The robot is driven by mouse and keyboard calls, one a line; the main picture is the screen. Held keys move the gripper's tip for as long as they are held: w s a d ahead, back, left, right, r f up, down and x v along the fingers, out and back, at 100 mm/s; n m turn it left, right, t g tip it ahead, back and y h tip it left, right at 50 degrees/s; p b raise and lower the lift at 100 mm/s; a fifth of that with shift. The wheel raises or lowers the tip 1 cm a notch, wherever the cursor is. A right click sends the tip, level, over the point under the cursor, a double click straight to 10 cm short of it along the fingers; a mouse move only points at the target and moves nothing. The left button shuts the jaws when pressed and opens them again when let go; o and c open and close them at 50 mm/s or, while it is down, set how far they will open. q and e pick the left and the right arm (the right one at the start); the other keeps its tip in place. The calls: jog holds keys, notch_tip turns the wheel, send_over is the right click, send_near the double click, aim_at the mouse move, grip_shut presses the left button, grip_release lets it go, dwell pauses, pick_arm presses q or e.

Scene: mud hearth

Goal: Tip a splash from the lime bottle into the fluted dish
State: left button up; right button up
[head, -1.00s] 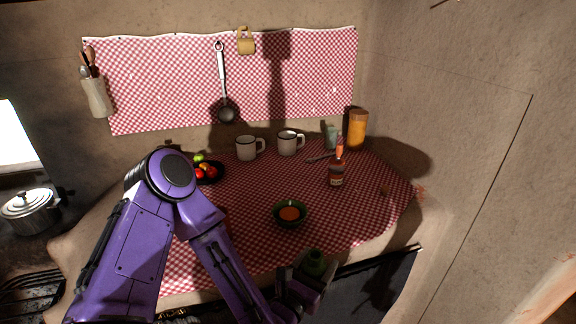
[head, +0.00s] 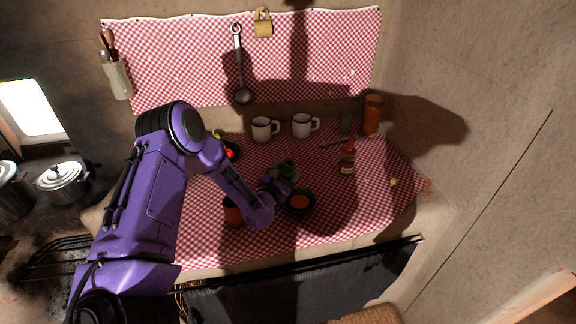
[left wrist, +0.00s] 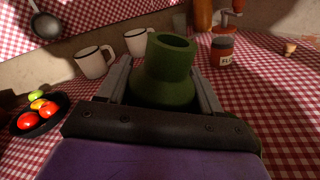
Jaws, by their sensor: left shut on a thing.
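My left gripper (head: 275,188) is shut on the green lime bottle (head: 287,170), just behind and left of the fluted dish in the head view. The bottle also shows between the fingers in the left wrist view (left wrist: 170,72), its open mouth upward; its exact tilt is hard to tell. The fluted dish (head: 313,200) is dark green with an orange content and stands on the checked cloth. The gripper hides part of its left side. No stream shows from the bottle. My right gripper is out of view.
A labelled sauce bottle (head: 347,160) stands right of the dish, with a small cork (head: 393,182) farther right. Two white mugs (head: 262,130) and an amber jar (head: 373,115) stand at the back. A terracotta thing (head: 232,212) is partly behind my arm. The front right cloth is clear.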

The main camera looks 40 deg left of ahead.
pick_arm(q)
jog(key=m, duration=0.2)
jog(key=shift+s+a+f+m, duration=0.1)
jog(key=shift+s+f+m, duration=0.15)
jog(key=shift+f+m, duration=0.15)
jog(key=shift+s+f+m+b, duration=0.15)
jog(key=shift+m+b, duration=0.15)
jog(key=shift+m, duration=0.8)
jog(key=m, duration=0.2)
jog(key=shift+d+f+m, duration=0.25)
jog(key=shift+m, duration=0.05)
jog(key=shift+w+d+f+m+b, duration=0.15)
jog(key=shift+w+m+b, duration=0.05)
jog(key=shift+m, duration=0.4)
jog(key=shift+w+d+f+m+b, duration=0.1)
jog(key=shift+w+m+b, duration=0.1)
jog(key=shift+m, duration=0.4)
jog(key=shift+d+r+m, duration=0.1)
jog(key=shift+m, duration=0.9)
jog(key=shift+r+m, duration=0.4)
jog(key=shift+m, duration=0.7)
jog(key=shift+s+r+m, duration=0.15)
jog(key=shift+r+m, duration=0.2)
jog(key=shift+m, duration=1.05)
